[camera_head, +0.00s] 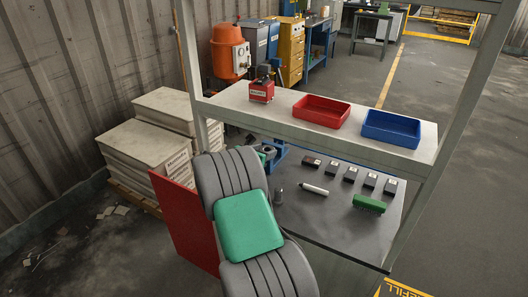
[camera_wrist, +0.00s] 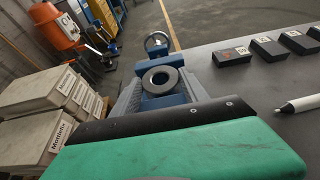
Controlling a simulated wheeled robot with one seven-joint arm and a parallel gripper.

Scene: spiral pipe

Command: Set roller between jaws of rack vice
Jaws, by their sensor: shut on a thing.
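The roller (camera_wrist: 160,80) shows in the wrist view as a dark ring with a hollow middle. My gripper (camera_wrist: 159,90) is shut on it, with a grey finger on each side. The blue rack vice (camera_wrist: 167,101) lies right around and below the roller, and a round dark ring (camera_wrist: 157,42) stands behind it. I cannot tell whether the roller sits down between the jaws or just above them. In the head view the blue vice (camera_head: 279,152) is at the bench's back left edge, and my arm hides much of the gripper and roller.
The grey bench top (camera_head: 325,222) holds several black labelled blocks (camera_head: 350,173), a white marker (camera_head: 313,189), a green block (camera_head: 369,203) and a small dark upright piece (camera_head: 278,195). A shelf above bears a red bin (camera_head: 321,111), a blue bin (camera_head: 391,128) and a red device (camera_head: 261,91).

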